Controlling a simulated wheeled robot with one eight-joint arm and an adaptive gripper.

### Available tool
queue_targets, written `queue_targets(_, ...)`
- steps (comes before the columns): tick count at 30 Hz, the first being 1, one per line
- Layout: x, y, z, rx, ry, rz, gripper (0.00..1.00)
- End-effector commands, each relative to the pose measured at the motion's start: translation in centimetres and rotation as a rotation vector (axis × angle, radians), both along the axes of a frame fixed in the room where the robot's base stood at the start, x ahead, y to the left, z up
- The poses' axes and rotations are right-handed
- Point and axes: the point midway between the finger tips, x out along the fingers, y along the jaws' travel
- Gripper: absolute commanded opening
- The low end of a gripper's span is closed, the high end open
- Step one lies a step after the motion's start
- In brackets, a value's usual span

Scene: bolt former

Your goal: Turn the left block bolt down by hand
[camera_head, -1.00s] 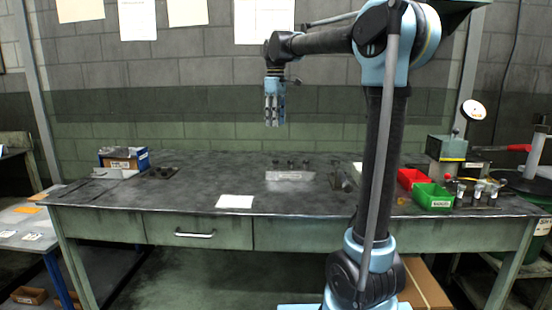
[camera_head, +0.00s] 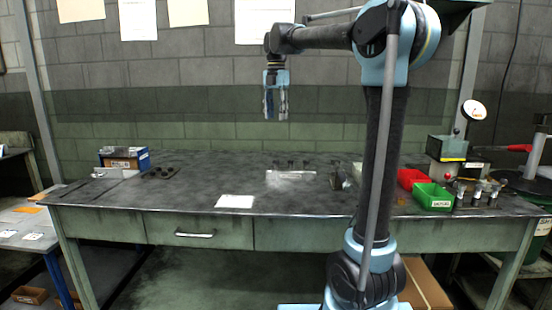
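A light metal block (camera_head: 291,177) with three dark bolts standing in its top sits near the middle of the bench. The left block bolt (camera_head: 276,164) is the leftmost of the three; how deep it sits is too small to tell. My gripper (camera_head: 276,117) hangs above the bench, pointing down, above the left end of the block and well clear of it. Its fingers look parted, with nothing seen between them.
The dark bench top (camera_head: 200,185) is mostly clear around the block. A white card (camera_head: 234,201) lies in front. A dark holed plate (camera_head: 163,172) and a blue box (camera_head: 124,158) stand left. A red bin (camera_head: 411,178), a green bin (camera_head: 434,197) and small jars stand right.

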Motion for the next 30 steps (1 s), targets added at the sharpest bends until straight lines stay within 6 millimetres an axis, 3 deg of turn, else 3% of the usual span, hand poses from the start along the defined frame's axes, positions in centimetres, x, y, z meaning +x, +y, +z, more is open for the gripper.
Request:
queue_targets(8,0.0,0.0,-2.9,0.000,0.000,0.004,0.40)
queue_targets(30,0.0,0.0,-15.2,0.000,0.000,0.002,0.40)
